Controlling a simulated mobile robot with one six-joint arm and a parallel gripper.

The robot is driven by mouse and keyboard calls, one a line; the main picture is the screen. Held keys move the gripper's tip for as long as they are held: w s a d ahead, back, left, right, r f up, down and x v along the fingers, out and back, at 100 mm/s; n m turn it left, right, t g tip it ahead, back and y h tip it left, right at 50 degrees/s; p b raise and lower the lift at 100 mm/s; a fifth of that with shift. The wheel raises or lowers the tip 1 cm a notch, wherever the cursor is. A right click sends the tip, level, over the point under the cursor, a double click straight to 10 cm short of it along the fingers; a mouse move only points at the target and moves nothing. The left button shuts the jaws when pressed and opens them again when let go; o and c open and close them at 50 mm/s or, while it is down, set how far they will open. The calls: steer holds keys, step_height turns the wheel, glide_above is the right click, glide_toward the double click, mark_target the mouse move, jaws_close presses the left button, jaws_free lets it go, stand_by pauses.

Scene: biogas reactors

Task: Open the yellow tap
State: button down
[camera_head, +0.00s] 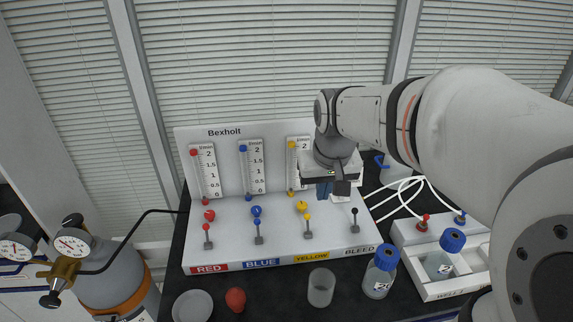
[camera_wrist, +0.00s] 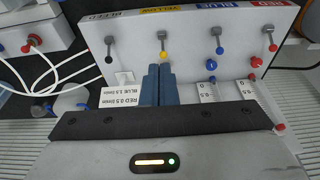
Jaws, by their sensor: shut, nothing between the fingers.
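The yellow tap (camera_head: 308,225) is a small grey lever with a yellow ball tip, on the white panel's base above the YELLOW label. In the wrist view the yellow tap (camera_wrist: 163,53) lies just beyond my fingertips, with its lever running toward the label. A round yellow knob (camera_head: 301,206) sits behind it in the head view; my fingers appear to hide it in the wrist view. My gripper (camera_head: 324,198) is over the panel, behind and slightly right of the tap. In the wrist view its blue fingers (camera_wrist: 157,68) are together and empty; contact with the tap cannot be told.
The red tap (camera_head: 207,238), blue tap (camera_head: 258,231) and black bleed tap (camera_head: 354,220) stand in the same row. Upright flow gauges (camera_head: 252,166) rise behind. A beaker (camera_head: 321,288) and a blue-capped bottle (camera_head: 380,272) stand in front. White tubes (camera_head: 402,190) run at right.

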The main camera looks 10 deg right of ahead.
steer(key=g+b, duration=0.1)
steer(key=b, duration=0.2)
glide_above(302, 206)
steer(key=s, duration=0.2)
step_height(302, 206, down, 9)
steer(key=f, duration=0.3)
steer(key=w+f+p, duration=0.1)
steer(key=f, duration=0.5)
steer(key=shift+w+f, duration=0.15)
steer(key=shift+f, duration=0.2)
steer(key=shift+s+r+p, duration=0.15)
steer(key=shift+s+p, duration=0.2)
steer(key=shift+s, duration=0.6)
steer(key=shift+s+r+p, duration=0.15)
steer(key=shift+s+p, duration=0.2)
steer(key=shift+s, duration=0.6)
steer(key=shift+f+b, duration=0.1)
steer(key=shift+b, duration=0.25)
